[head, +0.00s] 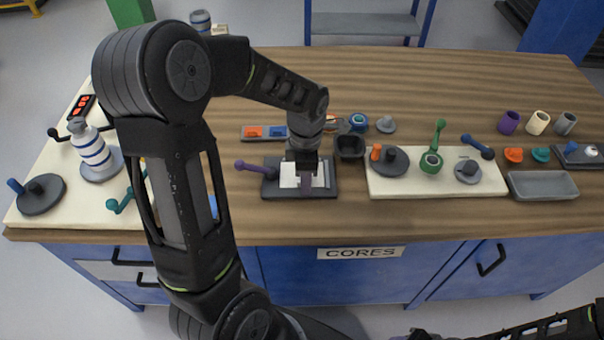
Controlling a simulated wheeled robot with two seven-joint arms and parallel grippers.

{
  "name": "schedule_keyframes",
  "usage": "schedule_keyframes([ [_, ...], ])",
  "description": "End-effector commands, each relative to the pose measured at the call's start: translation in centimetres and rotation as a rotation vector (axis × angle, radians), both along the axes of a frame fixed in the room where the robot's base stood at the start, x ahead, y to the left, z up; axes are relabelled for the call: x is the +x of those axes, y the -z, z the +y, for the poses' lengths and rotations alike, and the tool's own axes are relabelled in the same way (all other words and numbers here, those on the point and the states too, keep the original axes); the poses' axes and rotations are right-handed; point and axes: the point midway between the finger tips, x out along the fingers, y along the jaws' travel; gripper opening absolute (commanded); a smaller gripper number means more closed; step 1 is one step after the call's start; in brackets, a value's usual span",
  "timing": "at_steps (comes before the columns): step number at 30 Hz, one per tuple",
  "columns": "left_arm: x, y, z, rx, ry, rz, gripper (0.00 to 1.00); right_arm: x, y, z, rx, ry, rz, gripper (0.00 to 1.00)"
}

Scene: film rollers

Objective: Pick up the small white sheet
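The small white sheet (321,180) lies on a dark flat block (270,188) near the front middle of the wooden table. My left gripper (305,178) points down right over the sheet and hides its middle. Its fingers are too small and covered to tell whether they are open or touch the sheet. A purple-handled lever (252,167) reaches to the left from the dark block. My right arm shows only at the lower right edge; its gripper is not clearly in view.
A cream board (490,186) with green, grey and orange parts stands to the right. A grey tray (543,185) lies beyond it. An open dark cup (350,147) stands just behind the sheet's block. Bare wood is free at the front.

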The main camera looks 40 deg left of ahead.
Motion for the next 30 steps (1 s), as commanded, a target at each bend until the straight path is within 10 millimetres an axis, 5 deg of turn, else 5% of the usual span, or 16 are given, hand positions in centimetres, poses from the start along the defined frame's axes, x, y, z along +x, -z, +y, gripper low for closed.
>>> schedule_keyframes([
  [12,0.01,-0.04,-0.02,0.000,0.000,0.000,0.32,0.00,0.01,0.00,0.000,0.000,0.000,0.36],
  [24,0.01,-0.04,-0.02,0.000,0.000,0.000,0.00,0.00,0.01,0.00,0.000,0.000,0.000,0.36],
  [30,0.01,-0.04,-0.02,0.000,0.000,0.000,0.00,0.00,0.00,0.00,0.000,0.000,0.000,0.36],
])
